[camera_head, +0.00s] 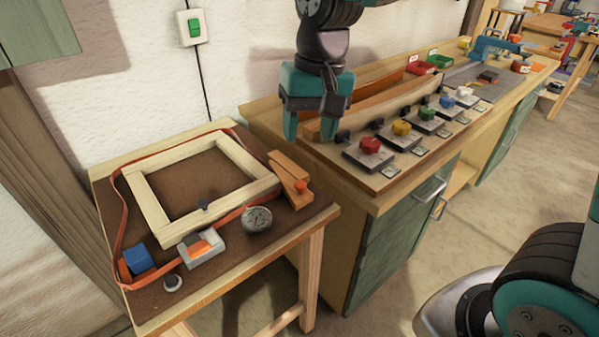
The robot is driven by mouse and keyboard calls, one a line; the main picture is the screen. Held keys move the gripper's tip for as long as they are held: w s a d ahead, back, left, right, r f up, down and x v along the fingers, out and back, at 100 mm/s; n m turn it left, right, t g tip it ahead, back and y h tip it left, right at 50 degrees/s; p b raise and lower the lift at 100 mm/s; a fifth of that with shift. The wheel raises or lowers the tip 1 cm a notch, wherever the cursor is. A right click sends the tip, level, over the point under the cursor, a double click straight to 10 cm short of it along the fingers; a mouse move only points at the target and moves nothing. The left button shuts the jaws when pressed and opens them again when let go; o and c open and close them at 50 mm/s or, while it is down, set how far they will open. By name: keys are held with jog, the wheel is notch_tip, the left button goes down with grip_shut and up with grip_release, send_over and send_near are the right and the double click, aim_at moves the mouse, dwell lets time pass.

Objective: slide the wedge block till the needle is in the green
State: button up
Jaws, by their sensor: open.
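My gripper (311,132) has teal fingers, spread apart and pointing down, near the left end of the long bench. I see nothing between them. On the small table, a round dial gauge (257,219) lies at the front right of a pale wooden frame (225,158). Its needle and any green band are too small to make out. Two orange-brown wedge-like wooden pieces (289,177) with an orange knob lie right of the frame. A blue block (138,258) sits by an orange piece at the front left. I cannot tell which is the wedge block.
An orange strap (122,222) runs around the frame through a grey-and-orange buckle-like device (200,248). The long bench (375,203) carries bent laths (370,113) and a row of colored knobs, including a red one (369,145). Open floor lies in front of the bench.

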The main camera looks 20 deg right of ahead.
aim_at(301, 183)
jog(key=w+d+f+m+h, duration=0.1)
jog(key=w+d+f+m, duration=0.1)
jog(key=w+m, duration=0.45)
jog(key=shift+n, duration=0.95)
jog(key=f, duration=0.5)
jog(key=w+f+p, duration=0.1)
jog(key=f, duration=0.5)
jog(key=f+p, duration=0.1)
jog(key=f, duration=0.5)
jog(key=shift+w+a, duration=0.15)
jog(key=shift+w, duration=0.1)
